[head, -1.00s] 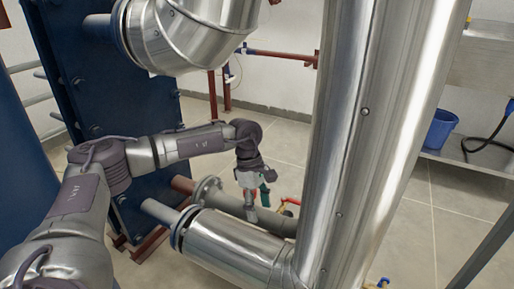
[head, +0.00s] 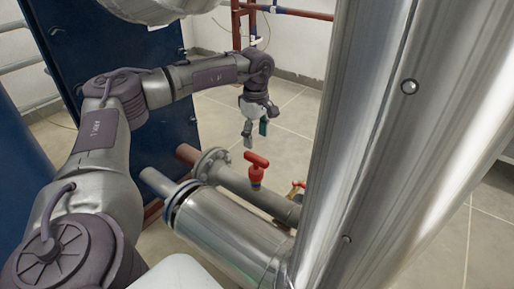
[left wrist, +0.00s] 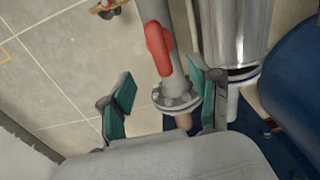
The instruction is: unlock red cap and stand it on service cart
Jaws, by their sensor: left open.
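The red cap (head: 257,170) is a red T-shaped handle standing upright on the grey pipe (head: 232,182), just right of its flange. It also shows in the left wrist view (left wrist: 158,48), beyond and between the fingers. My left gripper (head: 256,132) is open and empty, above the red cap and apart from it. In the left wrist view its two green-padded fingers (left wrist: 163,97) are spread wide. My right gripper is not in view. I cannot make out the service cart in these frames.
A large shiny clad pipe (head: 365,150) rises right of the cap. A clad cylinder (head: 225,235) lies in front of it. A small valve with a red and yellow handle (head: 297,188) is close on the right. A blue plate frame (head: 90,60) stands behind my left arm.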

